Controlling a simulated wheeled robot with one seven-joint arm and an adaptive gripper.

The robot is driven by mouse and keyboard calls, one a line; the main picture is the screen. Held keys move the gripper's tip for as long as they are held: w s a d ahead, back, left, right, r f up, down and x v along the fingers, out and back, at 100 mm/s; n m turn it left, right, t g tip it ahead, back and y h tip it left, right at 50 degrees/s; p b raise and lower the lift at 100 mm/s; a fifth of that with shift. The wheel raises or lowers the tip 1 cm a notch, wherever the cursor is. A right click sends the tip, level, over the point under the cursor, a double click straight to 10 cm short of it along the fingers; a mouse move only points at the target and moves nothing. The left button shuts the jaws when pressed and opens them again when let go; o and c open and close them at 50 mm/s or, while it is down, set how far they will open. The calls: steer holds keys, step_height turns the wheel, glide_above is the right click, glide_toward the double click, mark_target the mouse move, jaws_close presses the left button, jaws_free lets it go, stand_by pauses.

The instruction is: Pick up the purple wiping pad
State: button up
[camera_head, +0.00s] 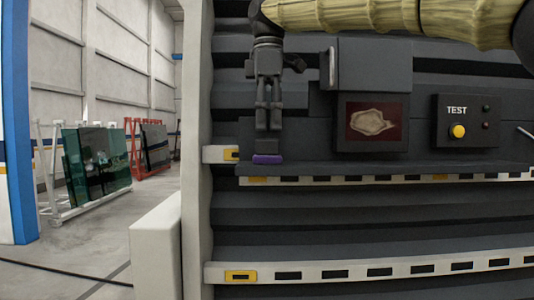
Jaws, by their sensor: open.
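The purple wiping pad (267,159) lies flat on the left end of a dark narrow ledge. A dark block (268,149), which may be the pad's upper part or handle, shows directly above the purple layer. My gripper (268,128) points straight down over the pad, its fingers a short way above or at the top of it. The jaws are open, with a narrow gap between the fingers. I cannot tell whether the fingers reach around the block.
Right of the pad stands a dark box with a reddish window (376,123). Farther right is a TEST panel (465,120) with a yellow button. The ledge (330,168) runs above a slotted white rail (400,179). A white post (197,150) stands close on the left.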

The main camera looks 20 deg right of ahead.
mark_target(268, 142)
steer(key=shift+s+f, duration=0.1)
steer(key=shift+s, duration=0.2)
steer(key=shift+s+a+f+p, duration=0.1)
steer(key=shift+s+f+p, duration=0.15)
steer(key=shift+p, duration=0.2)
steer(key=f, duration=0.1)
steer(key=f+p, duration=0.1)
steer(key=f, duration=0.1)
steer(key=shift+w, duration=0.25)
steer(key=shift+s+a+f+p, duration=0.15)
steer(key=shift+f+p, duration=0.2)
steer(key=shift+f, duration=0.25)
jaws_close()
